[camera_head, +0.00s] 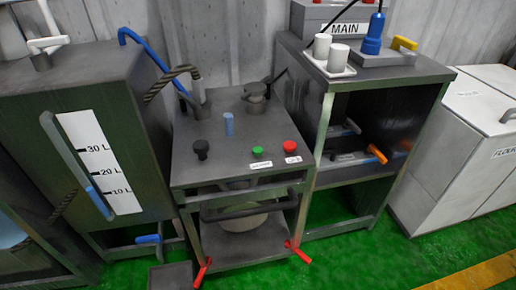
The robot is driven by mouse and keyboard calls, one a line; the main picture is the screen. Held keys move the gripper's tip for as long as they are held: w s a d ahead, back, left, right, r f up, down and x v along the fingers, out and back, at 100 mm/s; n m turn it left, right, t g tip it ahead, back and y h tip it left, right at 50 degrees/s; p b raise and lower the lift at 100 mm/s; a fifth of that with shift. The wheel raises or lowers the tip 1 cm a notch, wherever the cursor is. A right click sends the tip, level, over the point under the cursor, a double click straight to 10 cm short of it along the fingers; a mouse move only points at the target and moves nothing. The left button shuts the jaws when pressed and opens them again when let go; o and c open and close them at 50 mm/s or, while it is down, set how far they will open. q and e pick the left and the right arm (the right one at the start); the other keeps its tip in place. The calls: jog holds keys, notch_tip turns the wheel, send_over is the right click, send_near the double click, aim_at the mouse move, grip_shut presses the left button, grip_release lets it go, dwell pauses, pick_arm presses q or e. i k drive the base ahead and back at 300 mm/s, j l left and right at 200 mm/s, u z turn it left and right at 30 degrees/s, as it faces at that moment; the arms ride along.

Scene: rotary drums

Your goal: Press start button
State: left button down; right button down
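A grey metal machine with a flat top panel (208,177) stands in the middle of the head view. A round green button (257,151) sits near the front edge of the panel, with a small white label (261,165) in front of it. A red button (290,147) is just to its right, with its own white label (293,160). The lettering on both labels is too small to read surely. A black knob (201,148) is at the panel's left front. Nothing covers the buttons. Neither of my grippers shows.
A blue upright peg (228,123) stands mid-panel. A tank with a litre scale (100,160) is on the left. A shelf unit (385,82) on the right holds white cups (338,58). Red handles (298,251) stick out low. Green floor (345,262) lies open in front.

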aim_at(257, 150)
jog(key=i+j+z, duration=0.1)
jog(key=i+j, duration=0.15)
jog(key=i+j+z, duration=0.1)
jog(key=j, duration=0.4)
jog(key=i+j+z, duration=0.1)
jog(key=i+j, duration=0.2)
jog(key=j, duration=0.1)
